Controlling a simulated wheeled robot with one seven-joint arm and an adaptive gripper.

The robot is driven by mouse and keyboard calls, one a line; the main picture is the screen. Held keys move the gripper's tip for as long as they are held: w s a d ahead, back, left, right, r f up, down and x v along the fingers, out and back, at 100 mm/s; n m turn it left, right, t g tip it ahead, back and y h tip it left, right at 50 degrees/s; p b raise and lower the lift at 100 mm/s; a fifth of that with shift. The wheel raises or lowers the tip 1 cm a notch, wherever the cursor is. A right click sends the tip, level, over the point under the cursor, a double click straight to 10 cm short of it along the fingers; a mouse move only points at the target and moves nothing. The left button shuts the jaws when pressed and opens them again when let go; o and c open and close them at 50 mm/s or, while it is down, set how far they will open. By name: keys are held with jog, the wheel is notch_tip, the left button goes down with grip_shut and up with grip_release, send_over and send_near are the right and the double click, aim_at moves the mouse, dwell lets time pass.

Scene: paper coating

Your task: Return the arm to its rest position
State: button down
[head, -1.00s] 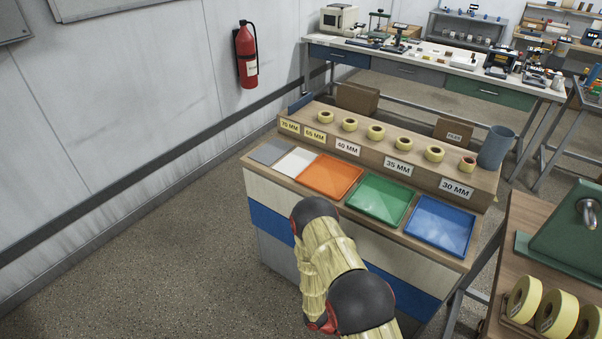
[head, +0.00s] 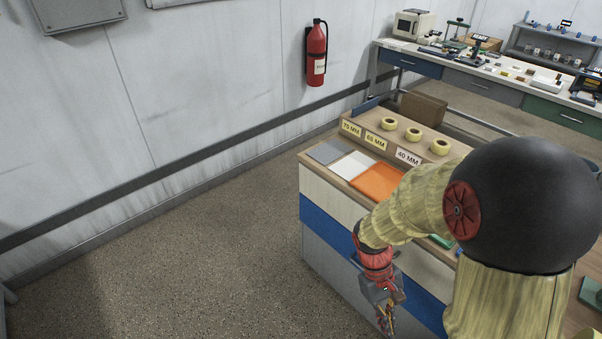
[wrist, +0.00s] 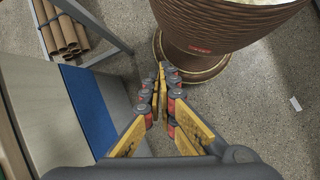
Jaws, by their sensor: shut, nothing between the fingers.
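My arm, in a pale yellow cover with a dark round joint, fills the right of the head view. My gripper (head: 387,322) hangs low in front of the workbench's striped side, partly cut off by the lower edge. In the wrist view my gripper (wrist: 163,70) points downward over the floor, its yellow-and-black fingers brought together at the tips with nothing between them. It is apart from the bench, whose blue and white side (wrist: 88,105) stands to the left.
A large brown ribbed pot (wrist: 225,25) stands on a saucer (wrist: 190,72) just beyond my fingertips. Brown tubes (wrist: 62,32) lie in a rack at upper left. The bench holds an orange tray (head: 375,182) and tape rolls (head: 413,134). Open floor (head: 210,240) lies left of it.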

jog(key=s+a+r+m+t+y, duration=0.1)
jog(key=r+t, duration=0.4)
jog(key=r, duration=0.7)
jog(key=s+a+r+m+t+y, duration=0.1)
jog(key=a+r+t, duration=0.3)
jog(key=r, duration=0.9)
jog(key=shift+a+m+t+y, duration=0.2)
jog(key=shift+m+t+y, duration=0.1)
jog(key=shift+m+t, duration=0.4)
jog(key=shift+s+d, duration=0.1)
jog(key=shift+d, duration=0.05)
